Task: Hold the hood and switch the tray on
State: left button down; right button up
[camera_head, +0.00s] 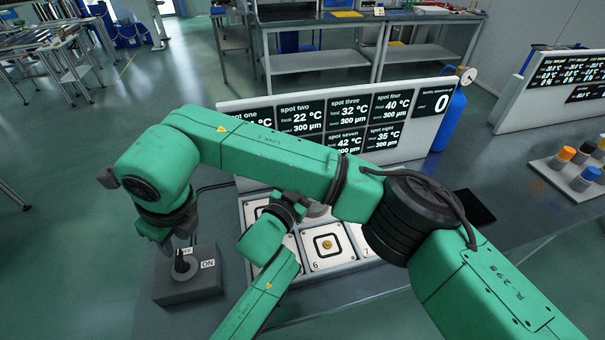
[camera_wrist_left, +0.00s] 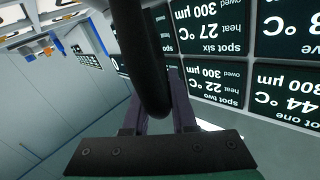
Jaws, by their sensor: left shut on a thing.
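The tray (camera_head: 330,262) is a pale frame of square numbered plates on the bench, partly hidden under my arms. The switch box (camera_head: 188,287) is grey with a black knob (camera_head: 184,264) on top, an ON label to its right and a partly hidden OFF label behind it. My right gripper (camera_head: 172,240) hangs just above the box near the knob; its fingers are dark and unclear, and I cannot tell if they touch it. My left gripper (camera_wrist_left: 160,115) is shut on a black curved bar (camera_wrist_left: 146,50), seemingly the hood's handle. The hood's body is mostly hidden in the head view.
A display panel (camera_head: 408,113) with spot temperatures stands behind the tray. A blue cylinder (camera_head: 450,115) with a gauge is behind it. Colored-capped cylinders (camera_head: 584,178) stand on a block at the right. A dark flat pad (camera_head: 475,206) lies right of the tray. My right arm crosses above the tray.

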aim_at(185, 265)
grip_shut()
jog(key=s+d+f+n+t+y, duration=0.1)
jog(key=d+n+y, duration=0.15)
jog(key=n, duration=1.05)
jog(key=s+d+f+n+y, duration=0.1)
jog(key=d+n, duration=0.2)
jog(key=n, duration=1)
jog(key=x, duration=0.9)
jog(key=shift+w+a, duration=0.2)
